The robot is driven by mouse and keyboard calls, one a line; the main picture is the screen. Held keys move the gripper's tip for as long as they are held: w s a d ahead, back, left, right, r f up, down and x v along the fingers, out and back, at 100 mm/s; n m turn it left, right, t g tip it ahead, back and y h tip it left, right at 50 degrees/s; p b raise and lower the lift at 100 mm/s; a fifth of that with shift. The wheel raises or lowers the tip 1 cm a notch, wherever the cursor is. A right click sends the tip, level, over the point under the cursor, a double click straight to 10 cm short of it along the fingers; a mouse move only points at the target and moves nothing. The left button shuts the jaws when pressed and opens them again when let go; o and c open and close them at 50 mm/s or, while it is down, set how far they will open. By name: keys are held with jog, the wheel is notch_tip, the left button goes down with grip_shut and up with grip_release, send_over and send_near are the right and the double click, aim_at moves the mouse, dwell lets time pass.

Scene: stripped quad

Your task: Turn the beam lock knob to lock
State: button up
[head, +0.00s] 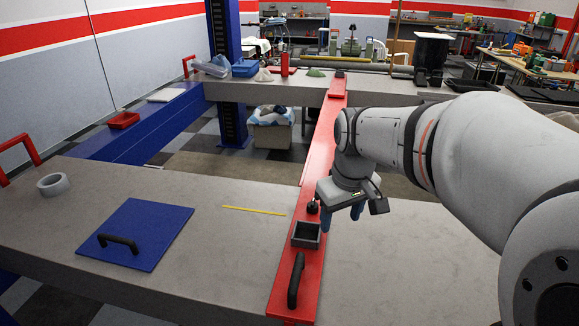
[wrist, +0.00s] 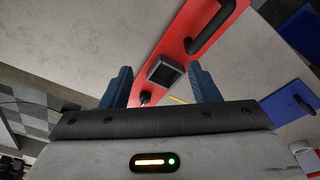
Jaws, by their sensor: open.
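The red beam (head: 318,150) runs away from me across the grey bench and the gap behind it. A small black knob (head: 312,207) stands on the beam, just left of my gripper (head: 341,205) in the head view. In the wrist view the knob (wrist: 145,97) shows between the blue fingers of my gripper (wrist: 161,85), nearer the left finger. The gripper is open and empty. I see no contact with the knob, and its lock marking is too small to read.
A dark square box (head: 306,235) and a black handle (head: 296,280) sit on the beam nearer me. A blue plate (head: 155,225) with a handle, a tape roll (head: 53,184) and a yellow strip (head: 254,211) lie on the bench left. Bare bench lies right of the beam.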

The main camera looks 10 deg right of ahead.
jog(key=w+f+n+g, duration=0.1)
jog(key=w+n, duration=0.1)
jog(key=w, duration=0.6)
jog(key=w+f+n, duration=0.2)
jog(key=w+n, duration=0.1)
jog(key=w, duration=0.5)
jog(key=n+g, duration=0.2)
jog(key=n, duration=0.1)
send_over(313, 201)
notch_tip(313, 201, down, 7)
jog(key=shift+d+r, duration=0.15)
jog(key=shift+r, duration=0.05)
jog(key=shift+w+f+n, duration=0.25)
jog(key=shift+f+n, duration=0.05)
jog(key=shift+f, duration=0.25)
notch_tip(313, 201, down, 7)
jog(key=shift+s, duration=0.15)
jog(key=shift+r, duration=0.1)
jog(key=c, duration=0.9)
